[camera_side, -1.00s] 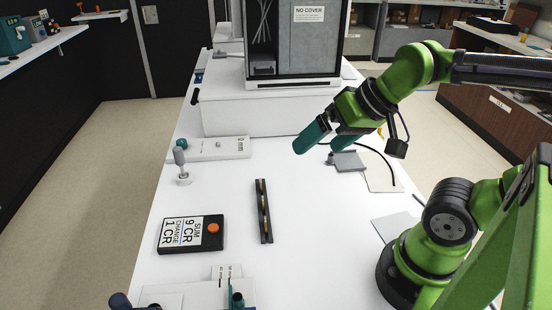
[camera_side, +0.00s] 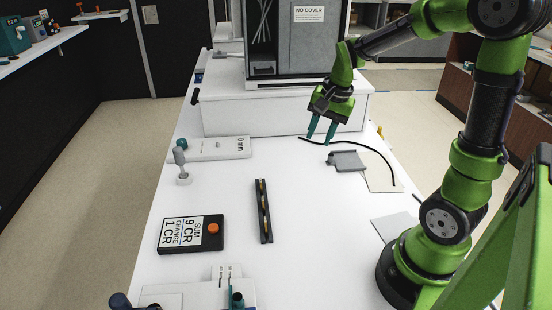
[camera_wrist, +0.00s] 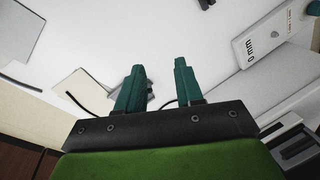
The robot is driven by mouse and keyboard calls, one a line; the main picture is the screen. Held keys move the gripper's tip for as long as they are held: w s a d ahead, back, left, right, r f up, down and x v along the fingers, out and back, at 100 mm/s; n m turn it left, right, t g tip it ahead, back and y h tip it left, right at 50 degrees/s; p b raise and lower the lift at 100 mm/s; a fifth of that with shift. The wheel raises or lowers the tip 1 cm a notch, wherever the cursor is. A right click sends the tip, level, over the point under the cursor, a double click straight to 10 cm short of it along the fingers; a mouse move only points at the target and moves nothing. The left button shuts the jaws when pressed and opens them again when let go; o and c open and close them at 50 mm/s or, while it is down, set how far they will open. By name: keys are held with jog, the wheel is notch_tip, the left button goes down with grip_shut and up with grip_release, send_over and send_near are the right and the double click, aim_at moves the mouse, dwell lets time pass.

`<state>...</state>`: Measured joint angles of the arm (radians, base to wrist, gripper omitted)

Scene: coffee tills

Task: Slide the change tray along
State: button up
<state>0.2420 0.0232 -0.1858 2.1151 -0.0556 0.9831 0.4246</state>
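A small grey tray-like piece with a raised lip (camera_side: 347,161) lies flat on the white counter (camera_side: 310,220), partly beside a pale beige square (camera_side: 383,180). A narrow dark holder with coin-like pieces (camera_side: 263,211) lies at mid-counter. I cannot tell for certain which is the change tray. My gripper (camera_side: 320,137) points down, open and empty, just behind and left of the grey piece. In the wrist view, the two teal fingers (camera_wrist: 159,68) stand apart, and the grey piece (camera_wrist: 149,90) is mostly hidden behind the left one.
A black curved cord (camera_side: 370,151) runs around the grey piece. A white box (camera_side: 270,112) stands close behind my gripper. A dark display with an orange button (camera_side: 213,229) reads sum 9 CR, change 1 CR.

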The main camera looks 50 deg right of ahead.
aim_at(330, 155)
jog(key=d+f+m, duration=0.2)
jog(key=d+m, duration=0.1)
jog(key=d, duration=0.1)
jog(key=w+d+f+m+g, duration=0.1)
jog(key=d+f+m, duration=0.1)
jog(key=d+m, duration=0.2)
jog(key=w+d+f+m+g, duration=0.1)
jog(key=d+f+m, duration=0.1)
jog(key=d+m, duration=0.2)
jog(key=shift+w+d+f+h, duration=0.2)
jog(key=shift+d+f+h, duration=0.15)
jog(key=shift+f+h, duration=0.05)
jog(key=shift+w+r+m, duration=0.1)
jog(key=shift+r+m, duration=0.1)
jog(key=shift+m, duration=0.4)
jog(key=shift+f+m, duration=0.2)
jog(key=shift+m, duration=0.1)
notch_tip(330, 155, down, 8)
jog(key=shift+r, duration=0.15)
jog(key=shift+c, duration=1.1)
grip_shut()
jog(key=shift+a, duration=0.15)
